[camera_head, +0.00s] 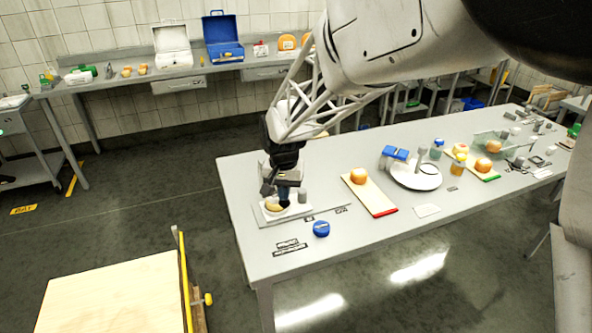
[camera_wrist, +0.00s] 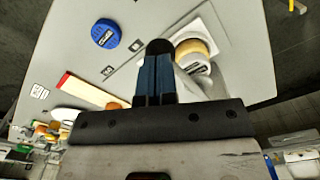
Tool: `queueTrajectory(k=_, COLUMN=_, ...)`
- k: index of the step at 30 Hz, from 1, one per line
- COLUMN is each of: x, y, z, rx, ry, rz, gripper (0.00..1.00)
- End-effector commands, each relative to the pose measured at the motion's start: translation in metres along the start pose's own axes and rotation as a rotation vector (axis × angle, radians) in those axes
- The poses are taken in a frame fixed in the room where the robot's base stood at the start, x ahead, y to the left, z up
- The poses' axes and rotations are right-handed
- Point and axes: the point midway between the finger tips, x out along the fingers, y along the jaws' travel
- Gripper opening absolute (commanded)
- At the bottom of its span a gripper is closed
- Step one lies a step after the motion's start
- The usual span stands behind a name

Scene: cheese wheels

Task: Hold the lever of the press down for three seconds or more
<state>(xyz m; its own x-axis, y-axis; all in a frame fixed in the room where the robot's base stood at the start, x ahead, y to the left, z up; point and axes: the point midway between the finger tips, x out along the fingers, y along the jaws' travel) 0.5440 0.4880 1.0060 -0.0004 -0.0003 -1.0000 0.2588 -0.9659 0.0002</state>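The press (camera_head: 262,214) stands at the left end of the long grey table. It has a pale base with a round yellowish cheese wheel (camera_head: 273,208) on it. In the wrist view the wheel (camera_wrist: 192,48) sits on the white press base (camera_wrist: 214,32), just right of my fingers. My gripper (camera_head: 284,200) points down over the press.
A blue round tub (camera_head: 321,229) stands near the front table edge. Right of the press lies a red-ended board (camera_head: 383,211) with an orange wheel (camera_head: 358,176). A white round scale-like stand (camera_head: 415,178) is farther right. A wooden-topped table (camera_head: 115,298) is at front left.

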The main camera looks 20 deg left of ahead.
Motion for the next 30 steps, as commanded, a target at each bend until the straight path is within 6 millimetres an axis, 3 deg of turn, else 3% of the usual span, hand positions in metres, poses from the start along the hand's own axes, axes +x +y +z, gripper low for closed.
queueTrajectory(k=30, x=-0.037, y=0.0, z=0.0, rx=0.0, ry=0.002, rz=-0.001, gripper=0.0)
